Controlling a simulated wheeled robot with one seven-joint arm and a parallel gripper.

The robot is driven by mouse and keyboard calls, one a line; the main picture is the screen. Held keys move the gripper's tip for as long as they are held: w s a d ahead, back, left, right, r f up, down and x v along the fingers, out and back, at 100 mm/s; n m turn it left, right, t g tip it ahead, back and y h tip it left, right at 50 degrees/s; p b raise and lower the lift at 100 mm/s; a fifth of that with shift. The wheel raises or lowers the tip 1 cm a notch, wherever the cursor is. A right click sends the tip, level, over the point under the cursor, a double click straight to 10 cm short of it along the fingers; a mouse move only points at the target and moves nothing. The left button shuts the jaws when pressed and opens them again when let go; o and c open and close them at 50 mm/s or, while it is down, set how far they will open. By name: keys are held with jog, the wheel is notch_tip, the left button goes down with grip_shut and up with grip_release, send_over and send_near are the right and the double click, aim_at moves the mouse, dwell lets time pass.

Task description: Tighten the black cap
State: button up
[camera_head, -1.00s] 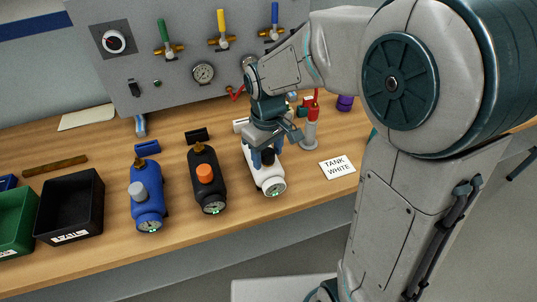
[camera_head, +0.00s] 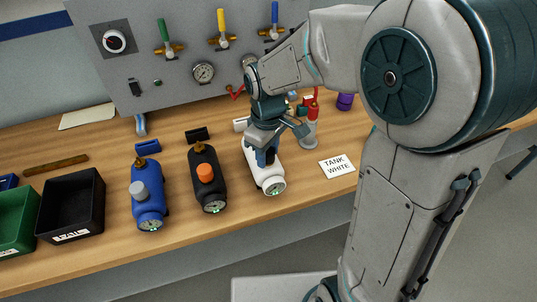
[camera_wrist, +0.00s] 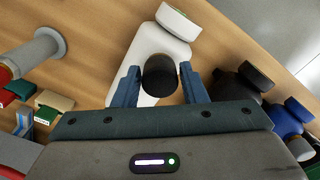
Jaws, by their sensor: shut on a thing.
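The white tank (camera_head: 268,178) lies on the wooden bench, with its round gauge toward the front edge. The black cap (camera_wrist: 159,75) sits on the tank's upper side in the wrist view. My gripper (camera_wrist: 160,88) is over the tank, with one blue finger on each side of the cap, shut on it. In the head view my gripper (camera_head: 265,156) points down at the tank and hides the cap. The tank's white body (camera_wrist: 160,42) also shows beyond the cap in the wrist view.
A black tank (camera_head: 207,180) with an orange cap and a blue tank (camera_head: 147,195) with a grey cap lie to the left. A "TANK WHITE" card (camera_head: 337,167) is to the right. A black bin (camera_head: 70,205) is at far left.

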jog(key=m, duration=0.3)
jog(key=shift+c, duration=0.4)
jog(key=o, duration=0.9)
jog(key=n, duration=0.3)
jog(key=shift+n, duration=0.4)
jog(key=shift+r+n+p, duration=0.1)
jog(key=shift+n+p, duration=0.3)
jog(key=shift+n, duration=0.2)
jog(key=shift+n+p, duration=0.3)
jog(key=shift+n, duration=1.1)
